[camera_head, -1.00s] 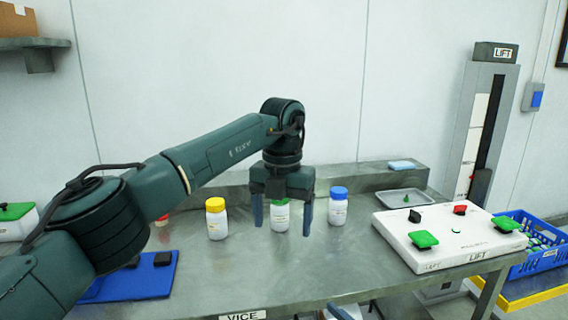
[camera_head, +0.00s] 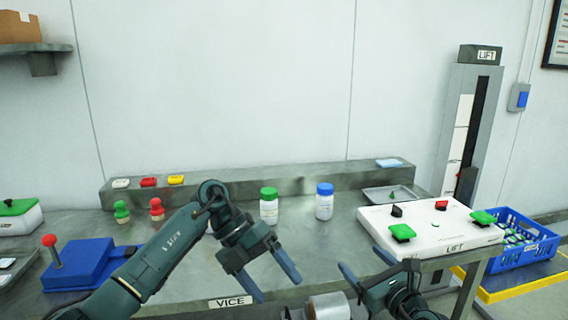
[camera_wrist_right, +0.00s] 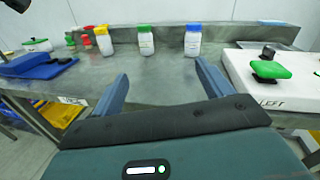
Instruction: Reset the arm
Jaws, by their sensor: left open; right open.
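My left arm reaches in from the lower left in the head view. Its gripper (camera_head: 280,288) is open and empty, tilted down over the table's front edge, clear of the bottles. My right gripper (camera_head: 361,260) is open and empty near the front edge, lower right of centre; its spread fingers also show in the right wrist view (camera_wrist_right: 160,78). The green-capped bottle (camera_head: 269,208) and the blue-capped bottle (camera_head: 324,204) stand upright on the table, apart from both grippers. The yellow-capped bottle (camera_wrist_right: 104,42) shows in the right wrist view; my left arm hides it in the head view.
The white LIFT panel (camera_head: 430,236) with green buttons stands at right, beside a small tray (camera_head: 375,196). A blue crate (camera_head: 536,255) is further right. A blue block with a red-knobbed lever (camera_head: 78,263) is at left. A metal cylinder (camera_head: 328,306) lies below the grippers.

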